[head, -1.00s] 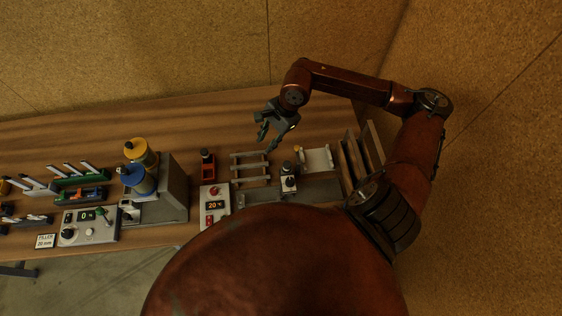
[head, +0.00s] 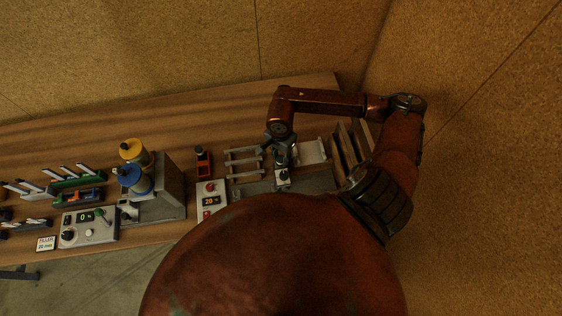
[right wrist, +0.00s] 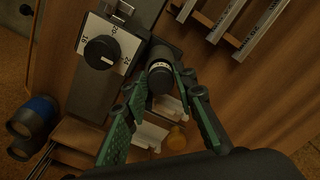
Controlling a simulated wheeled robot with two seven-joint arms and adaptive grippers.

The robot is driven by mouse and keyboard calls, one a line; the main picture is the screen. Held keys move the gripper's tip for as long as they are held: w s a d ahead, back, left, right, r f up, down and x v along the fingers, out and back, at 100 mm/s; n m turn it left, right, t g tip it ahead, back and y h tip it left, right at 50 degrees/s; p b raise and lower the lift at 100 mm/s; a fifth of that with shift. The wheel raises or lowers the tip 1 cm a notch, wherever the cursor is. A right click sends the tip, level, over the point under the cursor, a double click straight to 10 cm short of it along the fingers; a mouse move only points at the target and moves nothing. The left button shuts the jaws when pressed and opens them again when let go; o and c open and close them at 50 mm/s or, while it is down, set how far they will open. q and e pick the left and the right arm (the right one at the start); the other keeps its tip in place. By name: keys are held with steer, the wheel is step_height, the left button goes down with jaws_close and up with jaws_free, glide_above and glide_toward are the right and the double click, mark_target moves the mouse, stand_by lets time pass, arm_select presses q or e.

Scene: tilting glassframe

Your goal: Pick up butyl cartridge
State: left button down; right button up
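A black cylinder with a pale band, which looks like the butyl cartridge (right wrist: 160,76), shows end-on in the right wrist view, beside a white dial panel (right wrist: 112,44). My right gripper (right wrist: 163,88) has its green-padded fingers apart, one on each side of the cylinder, with no clear contact. In the head view my right gripper (head: 281,153) is over the small white dial unit (head: 282,178) and hides most of the cylinder. My left gripper is in neither view.
A slatted rack (head: 243,162) stands just left of the gripper, and upright boards (head: 352,150) stand to the right. The back of the table is clear.

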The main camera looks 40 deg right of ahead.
steer(key=shift+c, duration=0.5)
jaws_close()
